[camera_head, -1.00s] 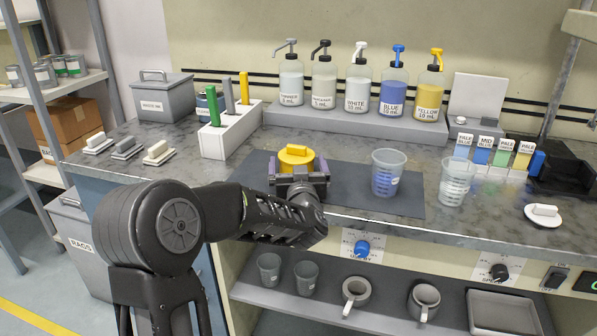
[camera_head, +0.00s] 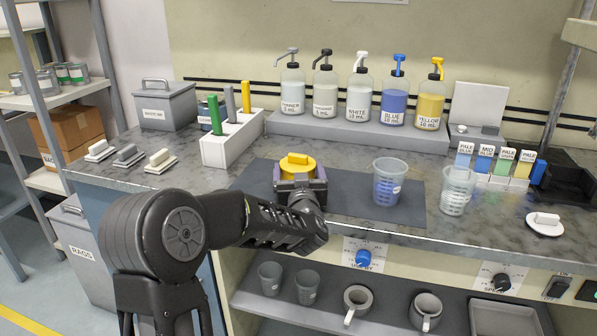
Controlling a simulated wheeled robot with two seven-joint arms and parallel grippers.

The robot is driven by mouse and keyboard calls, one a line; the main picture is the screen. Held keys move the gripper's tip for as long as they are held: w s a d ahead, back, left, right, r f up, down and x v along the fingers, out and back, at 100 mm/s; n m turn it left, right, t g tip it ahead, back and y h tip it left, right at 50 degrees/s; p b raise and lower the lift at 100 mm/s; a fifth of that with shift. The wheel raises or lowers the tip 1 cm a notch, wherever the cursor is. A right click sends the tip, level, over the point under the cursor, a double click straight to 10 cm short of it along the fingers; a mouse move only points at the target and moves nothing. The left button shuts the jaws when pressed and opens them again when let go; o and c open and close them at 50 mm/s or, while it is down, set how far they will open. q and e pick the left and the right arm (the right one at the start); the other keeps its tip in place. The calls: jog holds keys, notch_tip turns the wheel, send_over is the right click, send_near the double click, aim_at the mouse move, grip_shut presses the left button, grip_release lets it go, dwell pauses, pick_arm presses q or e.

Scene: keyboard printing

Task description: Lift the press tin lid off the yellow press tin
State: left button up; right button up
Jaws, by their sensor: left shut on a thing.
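The yellow press tin (camera_head: 285,174) stands on the dark mat, and my left gripper hides most of its body. Its round yellow press tin lid (camera_head: 296,160), with a raised bar handle, sits on top and looks level. My left gripper (camera_head: 300,184) comes from the front, with its fingers on both sides of the tin below the lid's handle. It is shut on the tin. The exact contact and any gap under the lid are hidden. My right gripper is not in view.
A white block with coloured sticks (camera_head: 232,137) stands behind left, and pump bottles (camera_head: 358,95) line the back. A white disc with a handle (camera_head: 545,222) lies at right. The mat (camera_head: 345,203) is partly bare.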

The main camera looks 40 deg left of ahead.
pick_arm(q)
jog(key=shift+c, duration=0.7)
jog(key=o, duration=1.2)
jog(key=shift+o, duration=0.2)
jog(key=shift+v, duration=3.95)
